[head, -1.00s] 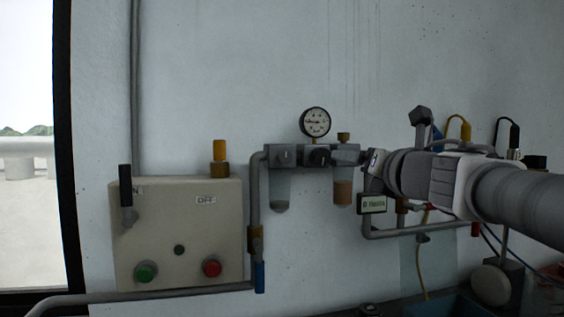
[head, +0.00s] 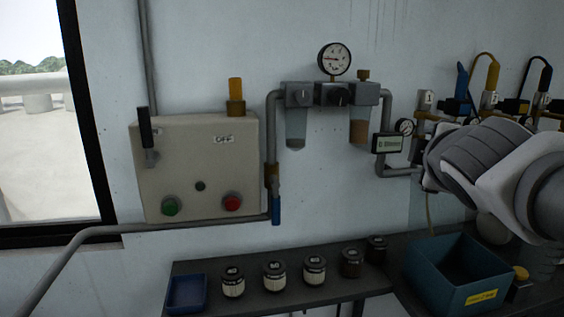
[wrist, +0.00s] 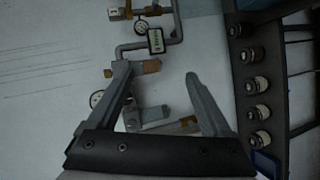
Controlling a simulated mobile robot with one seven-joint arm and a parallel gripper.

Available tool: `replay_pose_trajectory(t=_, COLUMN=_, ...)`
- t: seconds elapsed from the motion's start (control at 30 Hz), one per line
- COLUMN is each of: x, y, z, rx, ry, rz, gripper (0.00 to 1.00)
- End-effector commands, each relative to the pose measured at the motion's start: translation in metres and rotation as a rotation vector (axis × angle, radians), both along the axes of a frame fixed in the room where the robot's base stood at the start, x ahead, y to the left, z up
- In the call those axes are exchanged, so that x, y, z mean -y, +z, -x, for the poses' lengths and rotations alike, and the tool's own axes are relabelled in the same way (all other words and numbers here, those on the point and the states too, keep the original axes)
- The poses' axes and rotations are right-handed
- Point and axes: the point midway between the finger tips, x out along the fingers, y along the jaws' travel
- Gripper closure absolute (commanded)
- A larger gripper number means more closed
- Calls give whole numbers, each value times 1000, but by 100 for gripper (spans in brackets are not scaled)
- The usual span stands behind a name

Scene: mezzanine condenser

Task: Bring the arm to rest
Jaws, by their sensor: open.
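My arm reaches in from the right edge of the head view, in front of the wall and above the bench; its gripper end is hidden there behind my own links. In the wrist view my gripper (wrist: 160,88) is open, its two fingers spread wide with nothing held between them. Beyond the fingers that view shows the wall, the filter and regulator unit (wrist: 150,118) and the small display (wrist: 156,40), all apart from the fingertips as far as I can tell.
A control box (head: 200,180) with a lever and green and red buttons hangs on the wall. A gauge (head: 334,58) tops the filter unit. Several jars (head: 274,278), a blue tray (head: 187,293) and a blue bin (head: 440,285) stand on the dark bench. Hoses and valves (head: 490,85) crowd the right.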

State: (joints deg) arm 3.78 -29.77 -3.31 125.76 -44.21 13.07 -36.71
Motion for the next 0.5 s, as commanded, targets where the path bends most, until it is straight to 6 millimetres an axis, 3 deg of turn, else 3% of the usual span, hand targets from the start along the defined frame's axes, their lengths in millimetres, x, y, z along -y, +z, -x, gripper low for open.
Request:
replay_pose_trajectory(t=0.17, x=-17, y=-62, z=61, rx=-160, ry=-244, rz=-528, gripper=16)
replay_pose_trajectory(t=0.3, x=-46, y=-111, z=112, rx=-307, ry=-439, rz=-870, gripper=16)
replay_pose_trajectory(t=0.5, x=-82, y=-147, z=162, rx=-462, ry=-629, rz=-1135, gripper=16)
